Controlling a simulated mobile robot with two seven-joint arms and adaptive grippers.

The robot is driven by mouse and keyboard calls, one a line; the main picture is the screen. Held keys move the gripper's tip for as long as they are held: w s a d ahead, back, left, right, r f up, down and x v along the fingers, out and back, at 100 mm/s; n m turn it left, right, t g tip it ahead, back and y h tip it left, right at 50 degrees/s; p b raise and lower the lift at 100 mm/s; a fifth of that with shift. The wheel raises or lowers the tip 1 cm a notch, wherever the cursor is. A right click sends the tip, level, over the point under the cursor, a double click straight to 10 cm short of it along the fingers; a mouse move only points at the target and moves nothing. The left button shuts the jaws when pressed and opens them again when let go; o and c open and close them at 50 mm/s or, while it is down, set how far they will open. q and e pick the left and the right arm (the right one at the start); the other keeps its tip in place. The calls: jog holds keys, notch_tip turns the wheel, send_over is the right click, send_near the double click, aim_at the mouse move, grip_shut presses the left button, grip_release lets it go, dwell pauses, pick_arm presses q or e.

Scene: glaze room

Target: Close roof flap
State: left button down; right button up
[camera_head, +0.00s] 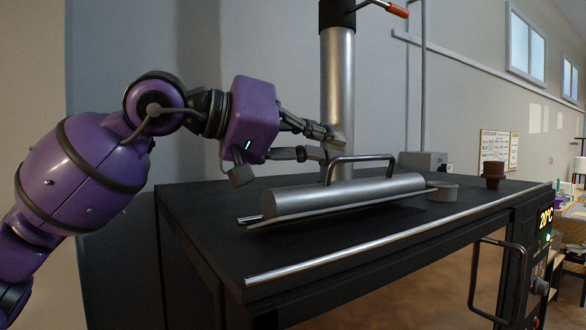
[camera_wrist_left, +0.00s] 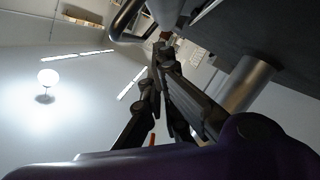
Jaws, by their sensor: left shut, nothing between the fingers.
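The roof flap (camera_head: 345,195) is a long grey rounded piece on a flat plate, lying on the black kiln top (camera_head: 215,250). A dark bar handle (camera_head: 362,158) arches over it. Whether the flap sits fully down, I cannot tell. My left gripper (camera_head: 337,143) is shut and empty, its fingers pointing right, above the flap close to the handle's left end and in front of the steel flue pipe (camera_head: 338,75). Whether it touches the handle is unclear. In the left wrist view, the fingers (camera_wrist_left: 160,52) come together near a dark bar (camera_wrist_left: 124,22), apparently the handle.
A steel rail (camera_head: 370,243) runs along the front edge. The kiln front has a door handle (camera_head: 477,285) and a lit display (camera_head: 546,219).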

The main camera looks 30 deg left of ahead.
aim_at(358, 160)
pick_arm(q)
jog(key=shift+s+d+f+m+y, duration=0.15)
jog(key=shift+s+d+m+y, duration=0.15)
jog(key=shift+d+m, duration=0.3)
jog(key=shift+s+d+f+m+y, duration=0.1)
jog(key=shift+s+d+m+y, duration=0.1)
jog(key=shift+s+d+m, duration=0.3)
jog(key=shift+s+d+f+m+t+y, duration=0.2)
jog(key=shift+d+f+m, duration=0.1)
jog(key=shift+d+m, duration=0.2)
jog(key=shift+s+d+f+m+t+y, duration=0.1)
jog(key=shift+s+d+f+m+y, duration=0.15)
jog(key=shift+d+m, duration=0.25)
jog(key=shift+s+d+f+m, duration=0.2)
jog(key=shift+d+f+m, duration=0.2)
jog(key=shift+m, duration=0.1)
jog(key=shift+s+d+f, duration=0.1)
jog(key=shift+d+f, duration=0.05)
jog(key=shift+d, duration=0.05)
jog(key=shift+s+d+f, duration=0.15)
jog(key=shift+d+f, duration=0.15)
jog(key=shift+f, duration=0.05)
pick_arm(e)
jog(key=shift+s+d, duration=0.5)
jog(key=shift+d, duration=0.2)
pick_arm(q)
jog(key=shift+f, duration=0.15)
pick_arm(e)
jog(key=shift+s+f, duration=0.15)
